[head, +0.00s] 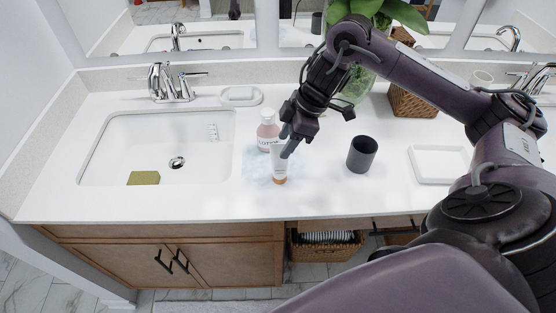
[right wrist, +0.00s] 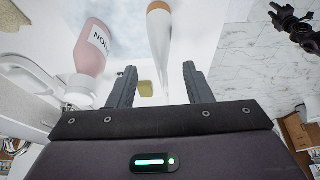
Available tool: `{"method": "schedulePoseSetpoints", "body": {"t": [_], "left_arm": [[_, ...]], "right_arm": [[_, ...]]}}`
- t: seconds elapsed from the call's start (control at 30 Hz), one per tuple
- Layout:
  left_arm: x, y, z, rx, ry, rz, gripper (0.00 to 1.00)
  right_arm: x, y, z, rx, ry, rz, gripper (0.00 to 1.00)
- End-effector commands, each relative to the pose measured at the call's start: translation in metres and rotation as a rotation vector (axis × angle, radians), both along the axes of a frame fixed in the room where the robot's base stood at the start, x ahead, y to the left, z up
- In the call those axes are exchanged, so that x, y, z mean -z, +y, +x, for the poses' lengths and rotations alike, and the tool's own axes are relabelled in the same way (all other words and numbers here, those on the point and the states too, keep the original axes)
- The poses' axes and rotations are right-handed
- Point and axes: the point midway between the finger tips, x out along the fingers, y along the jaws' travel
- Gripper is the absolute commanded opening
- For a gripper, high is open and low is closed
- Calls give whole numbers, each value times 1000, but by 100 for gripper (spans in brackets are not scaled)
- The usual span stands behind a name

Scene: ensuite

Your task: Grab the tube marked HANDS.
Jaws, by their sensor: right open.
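The tube (head: 280,163) is slim and white with an orange-brown cap at its lower end. It stands upright on its cap on the counter, in front of the pink lotion bottle (head: 267,131); its lettering is too small to read. My right gripper (head: 287,143) is at the tube's upper end. In the right wrist view, the tube (right wrist: 160,42) runs into the gap between the open fingers of my right gripper (right wrist: 160,85), with clear space on both sides. A dark shape at the upper right there looks like my left gripper (right wrist: 292,22); its jaws are unclear.
The lotion bottle is close behind and left of the tube. A dark cup (head: 361,155) and a white tray (head: 440,165) stand to the right. The sink (head: 120,150) holds a greenish sponge (head: 144,178). A soap dish (head: 241,96) is behind. The counter's front strip is clear.

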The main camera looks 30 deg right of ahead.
Motion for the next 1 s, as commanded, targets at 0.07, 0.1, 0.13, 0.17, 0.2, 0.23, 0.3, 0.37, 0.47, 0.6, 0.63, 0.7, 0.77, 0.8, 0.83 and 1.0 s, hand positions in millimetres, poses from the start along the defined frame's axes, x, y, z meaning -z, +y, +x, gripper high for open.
{"method": "schedulePoseSetpoints", "body": {"t": [0.07,0.1,0.13,0.17,0.2,0.23,0.3,0.37,0.47,0.6,0.63,0.7,0.77,0.8,0.83,1.0], "left_arm": [[2,1,-16,1,22,1,36],[3,1,-25,1,34,1,36],[-3,1,-30,2,42,2,36],[-5,1,-36,2,50,3,36],[-7,2,-41,3,58,4,36],[-6,2,-43,3,62,5,36],[-7,2,-44,3,62,5,36],[-8,2,-42,3,60,4,36],[-8,2,-32,3,44,4,36],[-10,0,-14,3,19,1,36],[-10,0,-13,3,16,1,36],[-10,0,-12,2,14,0,36],[-10,0,-13,2,15,1,36],[-10,1,-13,2,17,1,36],[-10,1,-14,2,18,1,36],[-9,2,-21,1,28,3,36]], "right_arm": [[9,6,2,-2,2,4,45],[15,9,2,-1,3,4,45],[16,11,3,-1,4,3,45],[19,13,4,0,4,2,45],[25,15,5,0,5,2,45],[30,16,6,1,3,2,45],[38,19,8,0,1,2,45],[42,20,10,1,1,2,45],[45,20,10,1,-2,0,45],[45,20,10,1,-2,0,45],[45,20,10,1,-2,0,44],[45,20,10,0,-2,0,35],[45,20,10,-1,-2,0,27],[45,20,10,-1,-2,0,22],[45,20,10,-1,-2,0,18],[45,20,10,0,-2,0,0]]}}
